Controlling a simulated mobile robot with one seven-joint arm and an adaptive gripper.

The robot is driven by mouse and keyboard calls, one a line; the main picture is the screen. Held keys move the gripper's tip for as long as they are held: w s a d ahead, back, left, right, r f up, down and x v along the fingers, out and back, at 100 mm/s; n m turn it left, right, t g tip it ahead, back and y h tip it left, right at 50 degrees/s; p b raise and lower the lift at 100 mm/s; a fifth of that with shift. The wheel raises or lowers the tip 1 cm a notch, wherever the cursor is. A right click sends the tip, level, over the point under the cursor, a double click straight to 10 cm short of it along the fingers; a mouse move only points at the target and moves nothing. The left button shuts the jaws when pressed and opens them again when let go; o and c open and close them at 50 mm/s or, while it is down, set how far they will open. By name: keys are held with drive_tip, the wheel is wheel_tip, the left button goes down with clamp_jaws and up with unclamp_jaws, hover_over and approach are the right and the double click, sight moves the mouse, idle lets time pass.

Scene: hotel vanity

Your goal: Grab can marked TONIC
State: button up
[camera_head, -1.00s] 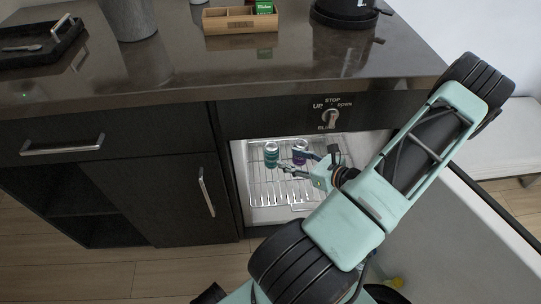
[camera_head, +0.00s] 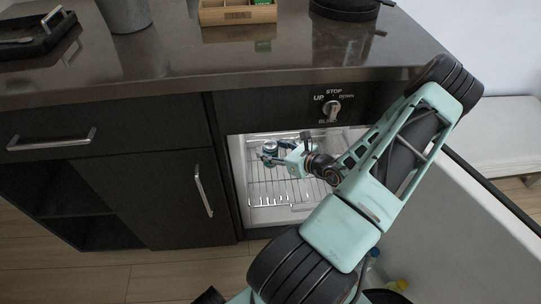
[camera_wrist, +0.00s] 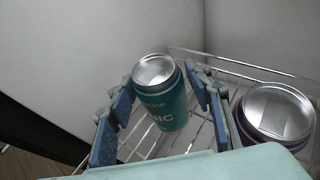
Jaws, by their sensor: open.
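A teal can (camera_wrist: 166,108) with a silver top stands on the wire rack; its visible lettering ends in "NIC". In the wrist view it sits between the two blue fingers of my gripper (camera_wrist: 157,88), which is open around it. I cannot tell whether either finger touches it. In the head view, the teal can (camera_head: 270,144) shows just behind my gripper (camera_head: 268,154), partly hidden. A purple can (camera_wrist: 272,118) stands to the right, outside the right finger; the arm hides it in the head view.
The cans are in a white-walled open compartment with a wire rack (camera_head: 268,190), under a dark counter (camera_head: 190,60). A knob (camera_head: 331,108) is above it. The compartment's side walls are close to the gripper.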

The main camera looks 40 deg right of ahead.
drive_tip(key=c, duration=1.1)
drive_tip(key=shift+r, duration=0.1)
drive_tip(key=shift+c, duration=0.2)
